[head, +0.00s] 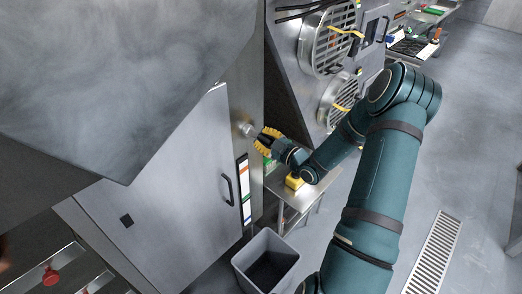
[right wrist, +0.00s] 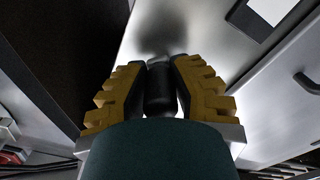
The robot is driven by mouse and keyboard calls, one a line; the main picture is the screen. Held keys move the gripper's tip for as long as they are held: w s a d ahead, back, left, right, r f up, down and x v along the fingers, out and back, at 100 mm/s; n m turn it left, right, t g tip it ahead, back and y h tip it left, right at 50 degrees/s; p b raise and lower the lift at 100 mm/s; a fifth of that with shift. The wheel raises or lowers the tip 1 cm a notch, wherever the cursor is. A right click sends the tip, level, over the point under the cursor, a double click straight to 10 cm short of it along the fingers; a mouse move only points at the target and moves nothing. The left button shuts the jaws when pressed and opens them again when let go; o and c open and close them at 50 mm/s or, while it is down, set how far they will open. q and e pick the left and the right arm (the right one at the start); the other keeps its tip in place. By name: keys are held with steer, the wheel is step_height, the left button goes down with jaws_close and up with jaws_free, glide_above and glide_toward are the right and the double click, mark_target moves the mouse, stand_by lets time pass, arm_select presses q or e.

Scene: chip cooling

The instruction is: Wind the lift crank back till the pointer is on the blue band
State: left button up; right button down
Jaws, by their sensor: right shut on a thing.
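The lift crank's round metal hub (head: 246,129) sits on the side of the steel cabinet in the head view. My right gripper (head: 265,141), with yellow fingers, is just right of the hub. In the right wrist view my right gripper (right wrist: 158,66) is shut on the dark crank grip (right wrist: 160,88), one finger on each side. A narrow white scale strip (head: 243,187) with coloured bands, orange high and blue lower, runs down the cabinet below the hub. I cannot make out the pointer. My left gripper is not in view.
A cabinet door (head: 165,190) with a dark handle (head: 228,187) is left of the strip. A grey bin (head: 265,262) stands below. A small steel table (head: 288,198) carries a yellow object (head: 294,181). Fan housings (head: 327,42) are above right. Floor at right is clear around a drain grate (head: 434,250).

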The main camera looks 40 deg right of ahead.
steer(key=n+b, duration=0.1)
steer(key=d+n+b, duration=0.1)
steer(key=b, duration=0.1)
steer(key=shift+r+n, duration=0.35)
steer(key=shift+n, duration=0.05)
steer(key=n, duration=0.1)
steer(key=r+n+b, duration=0.1)
steer(key=shift+w+d+r+n, duration=0.1)
steer(key=shift+d+r+n, duration=0.1)
steer(key=shift+n, duration=0.2)
step_height(320, 180, up, 2)
steer(key=n, duration=0.4)
steer(key=shift+d+r, duration=0.1)
steer(key=shift+d, duration=0.05)
steer(key=shift+a+r+n, duration=0.15)
steer(key=shift+r+n, duration=0.4)
steer(key=shift+n, duration=0.75)
steer(key=shift+a+r+n, duration=0.15)
steer(key=shift+r+n, duration=0.4)
steer(key=shift+n, duration=0.75)
steer(key=c, duration=0.8)
jaws_free()
steer(key=shift+c, duration=0.2)
steer(key=shift+o, duration=0.5)
steer(key=shift+f, duration=0.1)
steer(key=s, duration=1.2)
steer(key=shift+d, duration=0.45)
